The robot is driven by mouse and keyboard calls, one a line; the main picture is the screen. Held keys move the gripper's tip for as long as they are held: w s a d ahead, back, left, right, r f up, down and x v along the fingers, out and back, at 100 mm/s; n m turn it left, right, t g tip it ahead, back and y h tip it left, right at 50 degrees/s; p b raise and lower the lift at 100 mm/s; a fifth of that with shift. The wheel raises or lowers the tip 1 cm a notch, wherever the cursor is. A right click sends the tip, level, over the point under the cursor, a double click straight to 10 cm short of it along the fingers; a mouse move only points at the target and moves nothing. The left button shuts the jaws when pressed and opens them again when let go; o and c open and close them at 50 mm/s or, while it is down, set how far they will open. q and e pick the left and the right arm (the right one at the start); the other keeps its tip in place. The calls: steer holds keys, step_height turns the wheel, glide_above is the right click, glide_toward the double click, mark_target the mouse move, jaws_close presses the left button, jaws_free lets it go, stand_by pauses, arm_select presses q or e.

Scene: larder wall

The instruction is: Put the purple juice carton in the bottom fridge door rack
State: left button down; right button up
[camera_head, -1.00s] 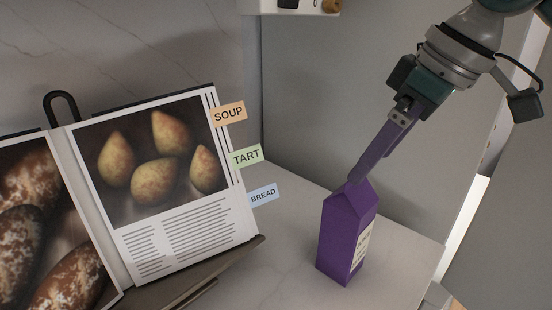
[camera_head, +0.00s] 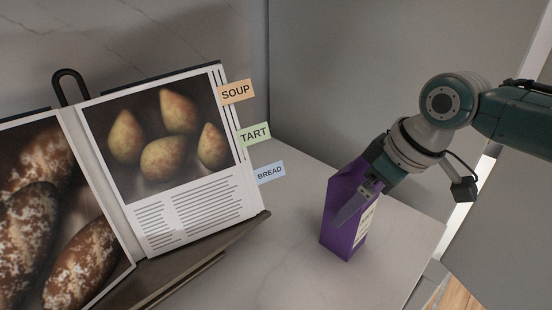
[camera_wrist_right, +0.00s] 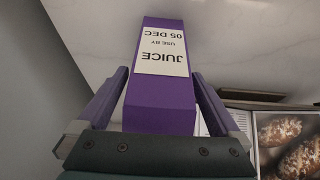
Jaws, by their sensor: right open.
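The purple juice carton (camera_head: 341,229) stands upright on the pale counter, right of the cookbook. It also shows in the right wrist view (camera_wrist_right: 161,92), with a white label reading JUICE, USE BY 05 DEC. My right gripper (camera_head: 352,212) is at the carton, its fingers reaching down along the carton's sides. In the right wrist view the open fingers (camera_wrist_right: 163,98) lie on either side of the carton, with a narrow gap visible at least on the right. My left gripper is not in view. No fridge door rack shows.
An open cookbook (camera_head: 190,215) on a dark stand (camera_head: 205,262) fills the left, with SOUP, TART and BREAD tabs sticking out toward the carton. A grey panel (camera_head: 350,80) rises behind the counter (camera_head: 290,265). The counter ends just right of the carton.

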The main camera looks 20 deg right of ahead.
steer(key=shift+w+f, duration=0.1)
steer(key=shift+f, duration=0.15)
steer(key=shift+c, duration=0.2)
jaws_close()
stand_by(0.5)
steer(key=shift+r, duration=0.1)
